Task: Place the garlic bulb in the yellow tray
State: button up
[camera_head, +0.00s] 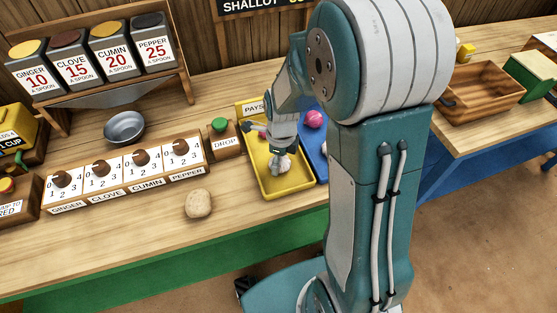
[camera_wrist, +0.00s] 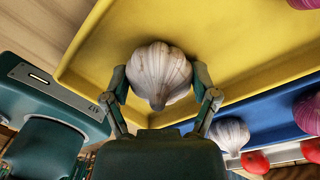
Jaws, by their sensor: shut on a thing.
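The garlic bulb (camera_wrist: 160,73) is white with purple streaks. My gripper (camera_wrist: 160,82) is shut on it, one finger on each side. In the head view, my gripper (camera_head: 281,165) is over the yellow tray (camera_head: 268,187) and the held garlic bulb (camera_head: 286,163) shows at its fingers. In the wrist view the yellow tray (camera_wrist: 225,45) spreads around the bulb. I cannot tell whether the bulb touches the tray floor.
A blue tray (camera_head: 318,165) lies right of the yellow one, with a pink-purple bulb (camera_head: 314,119). The wrist view shows another garlic bulb (camera_wrist: 231,135) there. A dial panel (camera_head: 125,178), a round tan object (camera_head: 199,204) and a metal bowl (camera_head: 124,128) are to the left.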

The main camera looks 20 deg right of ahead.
jog(key=shift+d, duration=0.35)
jog(key=o, duration=1.1)
jog(key=shift+a, duration=0.1)
jog(key=shift+c, duration=0.2)
jog(key=shift+a, duration=0.35)
jog(key=shift+d, duration=0.15)
